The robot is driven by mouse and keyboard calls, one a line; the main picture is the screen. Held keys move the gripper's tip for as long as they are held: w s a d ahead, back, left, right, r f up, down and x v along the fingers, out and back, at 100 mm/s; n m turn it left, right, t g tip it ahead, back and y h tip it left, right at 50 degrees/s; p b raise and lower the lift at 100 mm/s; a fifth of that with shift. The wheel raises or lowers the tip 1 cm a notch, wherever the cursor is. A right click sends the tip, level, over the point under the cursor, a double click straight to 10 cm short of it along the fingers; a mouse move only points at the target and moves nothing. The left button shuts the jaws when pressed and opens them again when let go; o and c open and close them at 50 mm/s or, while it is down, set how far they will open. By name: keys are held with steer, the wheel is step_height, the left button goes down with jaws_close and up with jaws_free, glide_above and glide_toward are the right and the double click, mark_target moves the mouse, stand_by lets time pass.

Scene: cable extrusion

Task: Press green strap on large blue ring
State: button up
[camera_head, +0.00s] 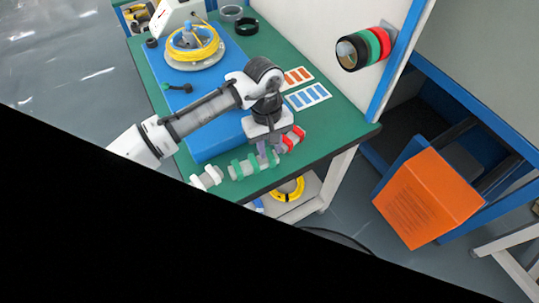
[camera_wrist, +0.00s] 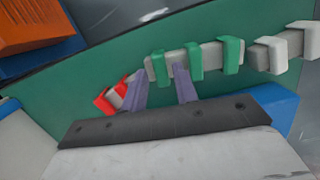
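Several green straps (camera_head: 237,171) sit along a grey bar at the table's front edge. They also show in the wrist view (camera_wrist: 231,56). My gripper (camera_head: 265,152) points down over the end of this row nearest the red straps. In the wrist view its two purple fingers (camera_wrist: 161,78) are apart, with the endmost green strap (camera_wrist: 157,67) at the gap between their tips. I cannot tell whether they touch it. No large blue ring is clear; a coil of yellow cable (camera_head: 193,45) lies on a round pale base with a blue centre post, on a blue board (camera_head: 212,135).
Red straps (camera_head: 292,138) stand right of the green row and white ones (camera_head: 207,178) left. Orange and blue label cards (camera_head: 307,96) lie behind my gripper. Black, green and red tape rolls (camera_head: 364,48) hang on the side panel. An orange box (camera_head: 427,198) is off the table, right.

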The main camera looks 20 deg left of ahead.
steer(key=shift+f+b, duration=0.35)
steer(key=shift+f, duration=0.45)
steer(key=shift+r+p, duration=0.25)
steer(key=shift+p, duration=0.2)
steer(key=shift+c, duration=0.3)
steer(key=c, duration=0.5)
steer(key=shift+c, duration=0.2)
step_height(320, 180, up, 8)
steer(key=p, duration=0.7)
